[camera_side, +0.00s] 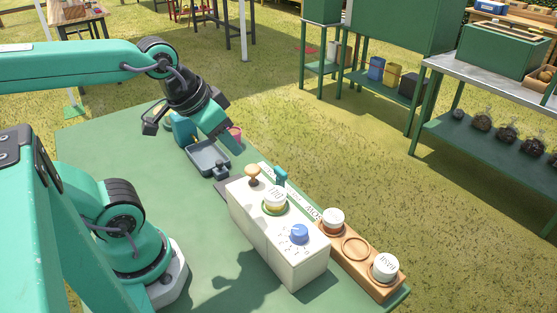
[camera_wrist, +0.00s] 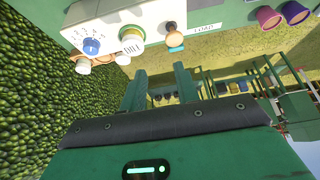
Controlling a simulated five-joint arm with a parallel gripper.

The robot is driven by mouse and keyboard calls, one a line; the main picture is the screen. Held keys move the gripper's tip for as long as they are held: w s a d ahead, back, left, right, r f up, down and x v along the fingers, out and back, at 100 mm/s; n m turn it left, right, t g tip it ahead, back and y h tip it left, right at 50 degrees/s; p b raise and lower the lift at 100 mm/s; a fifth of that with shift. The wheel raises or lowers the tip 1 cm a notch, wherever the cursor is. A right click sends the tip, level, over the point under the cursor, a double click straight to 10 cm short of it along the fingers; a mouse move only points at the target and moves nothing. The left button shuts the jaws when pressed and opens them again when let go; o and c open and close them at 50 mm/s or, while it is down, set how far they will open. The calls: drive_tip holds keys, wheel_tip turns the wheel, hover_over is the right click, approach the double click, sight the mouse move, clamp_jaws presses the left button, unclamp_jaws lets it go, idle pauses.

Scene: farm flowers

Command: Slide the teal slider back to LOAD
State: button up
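The teal slider (camera_side: 281,176) stands upright on a pale strip along the far side of the cream box (camera_side: 285,250), near the strip's upper-left end. In the wrist view a small teal piece (camera_wrist: 175,49) shows beside the wooden knob, close to the LOAD label (camera_wrist: 204,28). Lettering at the strip's other end is only partly readable in the side view. My gripper (camera_side: 238,148) is raised above the table, up and left of the slider, and apart from it. In the wrist view its two fingers (camera_wrist: 160,80) stand apart with nothing between them.
A wooden rack (camera_side: 355,266) with two jars stands to the right. A grey tray (camera_side: 208,158) and pink cup (camera_side: 235,134) lie near my gripper.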

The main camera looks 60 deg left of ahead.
drive_tip(key=o, duration=0.6)
drive_tip(key=shift+w, duration=0.4)
drive_tip(key=shift+o, duration=0.2)
drive_tip(key=g, duration=0.5)
approach(281, 170)
drive_tip(key=shift+f, duration=0.1)
drive_tip(key=shift+w+a+f+g, duration=0.1)
drive_tip(key=shift+w+f+g, duration=0.1)
drive_tip(key=shift+f+g, duration=0.15)
drive_tip(key=shift+f, duration=3.9)
